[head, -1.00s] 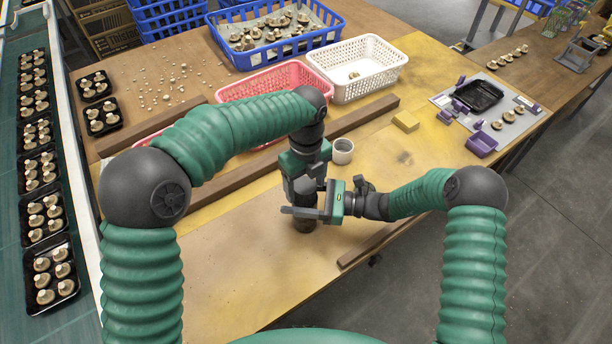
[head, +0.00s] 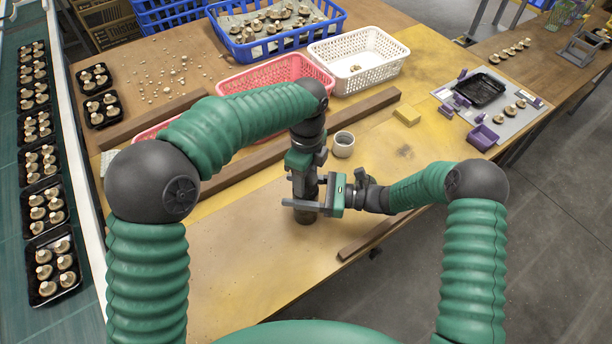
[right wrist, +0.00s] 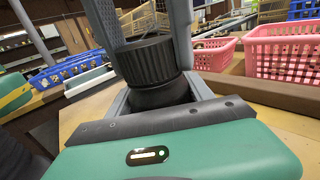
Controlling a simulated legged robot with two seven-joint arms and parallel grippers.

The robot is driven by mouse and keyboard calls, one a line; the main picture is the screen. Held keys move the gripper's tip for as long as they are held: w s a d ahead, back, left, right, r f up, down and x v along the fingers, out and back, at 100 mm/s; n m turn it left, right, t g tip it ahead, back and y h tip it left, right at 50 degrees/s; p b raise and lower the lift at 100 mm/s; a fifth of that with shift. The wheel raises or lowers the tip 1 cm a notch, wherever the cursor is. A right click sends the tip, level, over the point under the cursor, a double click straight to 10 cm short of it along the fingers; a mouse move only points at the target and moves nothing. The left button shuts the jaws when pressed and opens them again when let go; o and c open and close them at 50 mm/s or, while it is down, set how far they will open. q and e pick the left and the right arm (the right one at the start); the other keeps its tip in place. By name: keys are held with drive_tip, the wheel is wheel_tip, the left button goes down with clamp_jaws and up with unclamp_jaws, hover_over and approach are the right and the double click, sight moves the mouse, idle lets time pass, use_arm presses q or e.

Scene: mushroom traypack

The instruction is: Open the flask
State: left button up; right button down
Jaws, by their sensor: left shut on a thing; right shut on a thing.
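The dark flask (head: 306,218) stands upright on the table, with only its lower part showing below my grippers in the head view. Its black ribbed cap (right wrist: 148,58) shows in the right wrist view, above a smooth dark body (right wrist: 160,95). My right gripper (head: 302,204) reaches in from the right and is shut around the flask body. My left gripper (head: 306,186) points down from above and is shut on the cap; its grey fingers stand on both sides of the cap in the right wrist view (right wrist: 182,32). I cannot tell whether the cap is loose.
A white cup (head: 343,145) stands just behind the grippers. A wooden bar (head: 270,152) runs behind, and another (head: 372,240) lies front right. Pink (head: 322,75) and white (head: 398,64) baskets stand farther back. A yellow block (head: 406,115) lies right. The front tabletop is clear.

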use_arm(q)
drive_tip(key=n, duration=0.7)
drive_tip(key=shift+w+d+r, duration=0.1)
drive_tip(key=shift+d, duration=0.1)
drive_tip(key=n, duration=0.3)
drive_tip(key=shift+n, duration=0.3)
drive_tip(key=n, duration=1.9)
drive_tip(key=shift+r+n, duration=0.1)
drive_tip(key=shift+n, duration=0.2)
drive_tip(key=shift+r, duration=0.1)
drive_tip(key=shift+r, duration=1.05)
